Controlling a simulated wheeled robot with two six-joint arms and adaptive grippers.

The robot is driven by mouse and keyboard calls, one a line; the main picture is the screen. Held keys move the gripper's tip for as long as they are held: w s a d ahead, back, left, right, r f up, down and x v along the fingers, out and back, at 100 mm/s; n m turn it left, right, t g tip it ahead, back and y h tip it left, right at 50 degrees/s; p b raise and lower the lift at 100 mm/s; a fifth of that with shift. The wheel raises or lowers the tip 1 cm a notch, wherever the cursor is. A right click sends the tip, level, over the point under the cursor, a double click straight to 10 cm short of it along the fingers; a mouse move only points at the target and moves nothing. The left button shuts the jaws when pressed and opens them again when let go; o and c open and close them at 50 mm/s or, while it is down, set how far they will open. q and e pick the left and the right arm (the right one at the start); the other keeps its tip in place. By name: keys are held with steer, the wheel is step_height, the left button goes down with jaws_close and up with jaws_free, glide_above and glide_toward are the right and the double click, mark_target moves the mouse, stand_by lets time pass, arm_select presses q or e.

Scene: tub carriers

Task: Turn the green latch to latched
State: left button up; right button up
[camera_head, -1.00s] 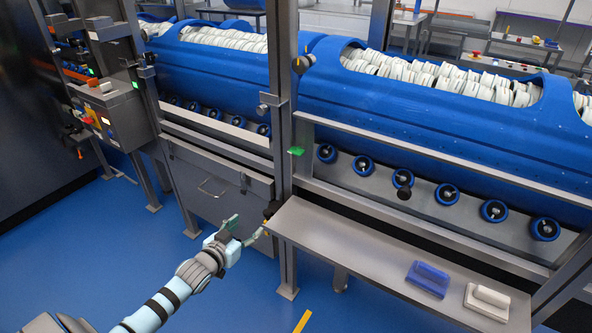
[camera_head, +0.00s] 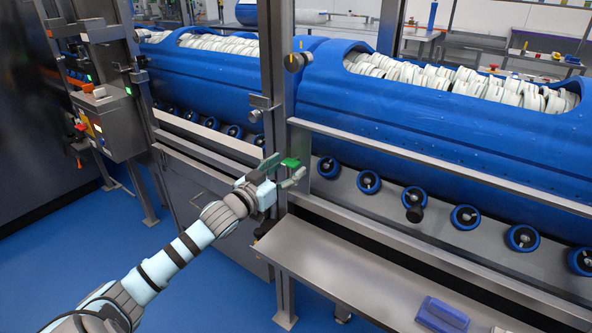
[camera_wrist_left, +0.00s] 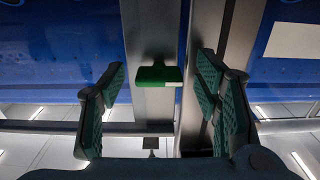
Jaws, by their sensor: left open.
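The green latch (camera_head: 291,162) is a small green block on the grey upright post between the two blue tubs. In the left wrist view the green latch (camera_wrist_left: 158,75) shows as a green bar with a pale label at its right end, in front of the metal post. My left gripper (camera_head: 283,173) is open, with its fingers close to the latch in the head view. In the left wrist view my left gripper (camera_wrist_left: 162,105) has its green-padded fingers spread to either side of the latch, touching nothing that I can see. My right gripper is not in view.
Two blue tubs (camera_head: 400,125) filled with white pieces lie on rollers behind the metal frame. A control box (camera_head: 112,125) stands at the left.

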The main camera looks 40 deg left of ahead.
arm_select(q)
steer(key=shift+s+r, duration=0.1)
steer(key=shift+c, duration=0.3)
steer(key=c, duration=1.1)
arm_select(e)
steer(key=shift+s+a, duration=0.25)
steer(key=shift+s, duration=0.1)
